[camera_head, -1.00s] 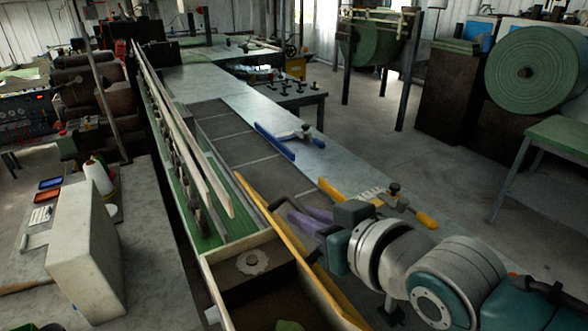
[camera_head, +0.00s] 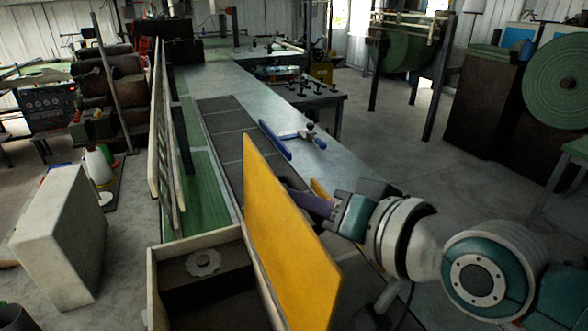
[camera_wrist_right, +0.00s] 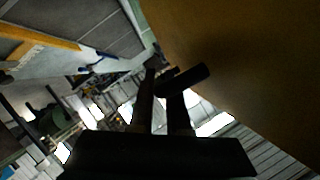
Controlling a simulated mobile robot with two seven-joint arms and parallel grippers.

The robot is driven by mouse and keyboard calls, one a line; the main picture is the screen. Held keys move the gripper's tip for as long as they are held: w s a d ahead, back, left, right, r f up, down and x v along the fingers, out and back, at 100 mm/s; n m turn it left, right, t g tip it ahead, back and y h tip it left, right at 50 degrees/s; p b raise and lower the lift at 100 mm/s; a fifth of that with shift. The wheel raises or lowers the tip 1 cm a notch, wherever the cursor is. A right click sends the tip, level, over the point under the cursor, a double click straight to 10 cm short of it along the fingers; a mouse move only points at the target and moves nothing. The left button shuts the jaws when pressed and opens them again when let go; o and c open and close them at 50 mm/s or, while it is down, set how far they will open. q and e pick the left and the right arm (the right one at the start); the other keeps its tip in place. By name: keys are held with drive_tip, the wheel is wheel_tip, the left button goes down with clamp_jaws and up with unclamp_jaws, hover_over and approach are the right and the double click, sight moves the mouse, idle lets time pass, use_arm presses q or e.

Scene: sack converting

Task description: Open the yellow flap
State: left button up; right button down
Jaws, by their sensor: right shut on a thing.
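The yellow flap (camera_head: 290,235) stands raised along the right side of an open wooden-walled box, its broad yellow face toward the head camera. In the right wrist view its other side fills the upper right as a dark brown-orange surface (camera_wrist_right: 235,65). My right gripper (camera_head: 295,197) is behind the flap, partly hidden by it. In the wrist view its dark fingers (camera_wrist_right: 165,85) are shut on a short dark bar, the flap's handle (camera_wrist_right: 185,80), beside the flap's surface. My left gripper is not in view.
The open box (camera_head: 205,243) holds a pale toothed disc (camera_head: 203,264). A long bench runs away from me with a blue-edged tool (camera_head: 275,140) on it. Upright pale boards (camera_head: 160,130) stand at left. A white block-shaped housing (camera_head: 62,238) is further left.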

idle(0.3)
drive_tip(key=c, duration=1.2)
unclamp_jaws()
drive_tip(key=shift+o, duration=0.2)
drive_tip(key=shift+s+d+r, duration=0.15)
drive_tip(key=shift+s+d, duration=0.1)
drive_tip(key=shift+s, duration=0.15)
drive_tip(key=v, duration=0.9)
